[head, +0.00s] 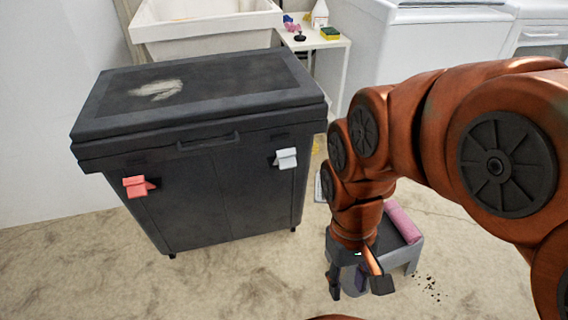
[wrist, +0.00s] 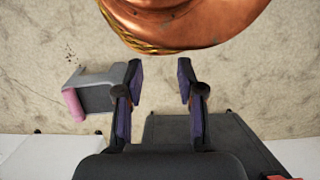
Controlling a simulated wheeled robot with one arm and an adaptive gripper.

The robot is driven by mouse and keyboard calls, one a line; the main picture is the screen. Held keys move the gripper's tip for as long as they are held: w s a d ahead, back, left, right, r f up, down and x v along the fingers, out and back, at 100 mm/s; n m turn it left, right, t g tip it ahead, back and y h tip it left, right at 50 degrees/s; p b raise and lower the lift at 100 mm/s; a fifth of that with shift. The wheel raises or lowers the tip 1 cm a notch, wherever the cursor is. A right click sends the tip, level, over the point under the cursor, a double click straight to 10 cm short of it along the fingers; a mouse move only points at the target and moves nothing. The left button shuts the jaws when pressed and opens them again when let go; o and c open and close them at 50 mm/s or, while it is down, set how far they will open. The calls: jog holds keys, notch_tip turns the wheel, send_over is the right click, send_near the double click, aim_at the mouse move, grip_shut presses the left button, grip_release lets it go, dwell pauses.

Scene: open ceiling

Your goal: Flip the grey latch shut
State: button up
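A black chest (head: 215,185) stands at the left with its lid down. The grey latch (head: 286,158) is on the right part of its front, just below the lid, and it sticks out from the face. A red latch (head: 137,186) is on the left part of the front and also sticks out. My gripper (head: 358,287) points down over the floor, to the right of the chest and apart from the grey latch. In the wrist view my gripper (wrist: 160,82) has its two fingers spread with nothing between them. I cannot make out the grey latch in the wrist view.
A small grey step stool (head: 405,258) with a pink roll (head: 404,224) stands behind my gripper. A white basin (head: 205,25), a small white table (head: 333,45) and white appliances (head: 420,45) stand at the back. The floor before the chest is clear.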

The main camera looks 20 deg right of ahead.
grip_shut()
dwell(0.3)
jog(key=shift+a, duration=0.2)
jog(key=shift+s, duration=0.1)
